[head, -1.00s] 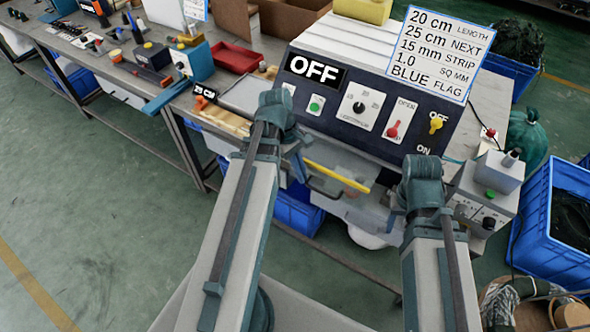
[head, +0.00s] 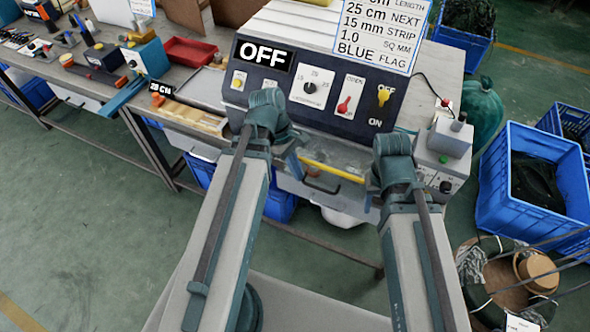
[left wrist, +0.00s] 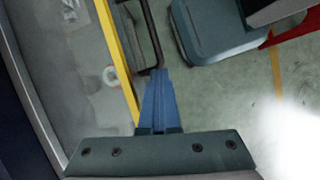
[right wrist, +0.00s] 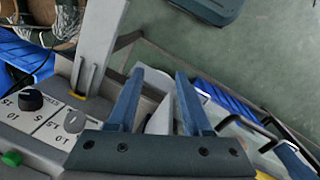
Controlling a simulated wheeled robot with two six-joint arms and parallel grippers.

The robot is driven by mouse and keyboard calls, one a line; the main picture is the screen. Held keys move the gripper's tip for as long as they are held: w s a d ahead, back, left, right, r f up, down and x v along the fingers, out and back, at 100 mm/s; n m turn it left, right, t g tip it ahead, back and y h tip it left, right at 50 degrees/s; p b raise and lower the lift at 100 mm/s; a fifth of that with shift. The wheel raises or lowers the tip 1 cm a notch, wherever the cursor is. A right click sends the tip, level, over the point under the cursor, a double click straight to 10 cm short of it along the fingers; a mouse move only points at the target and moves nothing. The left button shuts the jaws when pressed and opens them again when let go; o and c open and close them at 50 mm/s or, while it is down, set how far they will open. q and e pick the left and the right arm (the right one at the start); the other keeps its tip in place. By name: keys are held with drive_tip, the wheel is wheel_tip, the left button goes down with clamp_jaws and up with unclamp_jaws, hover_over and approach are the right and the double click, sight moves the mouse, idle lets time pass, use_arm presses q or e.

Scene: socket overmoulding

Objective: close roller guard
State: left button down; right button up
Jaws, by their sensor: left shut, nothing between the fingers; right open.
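The roller guard shows a yellow edge bar (head: 335,172) with a black handle (head: 320,186) below it, low on the machine's front. In the left wrist view the yellow bar (left wrist: 118,60) runs beside a clear panel, with the dark handle (left wrist: 150,30) to its right. My left gripper (head: 294,170) is at the left end of the bar, shut and empty. Its fingertips (left wrist: 158,72) appear at the handle's end; I cannot tell whether they touch. My right gripper (head: 371,203) is by the bar's right end. Its fingers (right wrist: 159,74) are open and empty.
The machine's control panel (head: 312,92) reads OFF and stands behind both grippers. A grey control box (head: 446,150) stands right of my right gripper. A wooden-coloured tray (head: 185,118) lies to the left. Blue crates (head: 520,222) are on the floor at right.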

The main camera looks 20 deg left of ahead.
use_arm(q)
drive_tip(key=shift+s+d, duration=0.1)
drive_tip(key=shift+d, duration=0.05)
drive_tip(key=p+v, duration=0.9)
drive_tip(key=v, duration=0.1)
drive_tip(key=shift+w+a, duration=0.25)
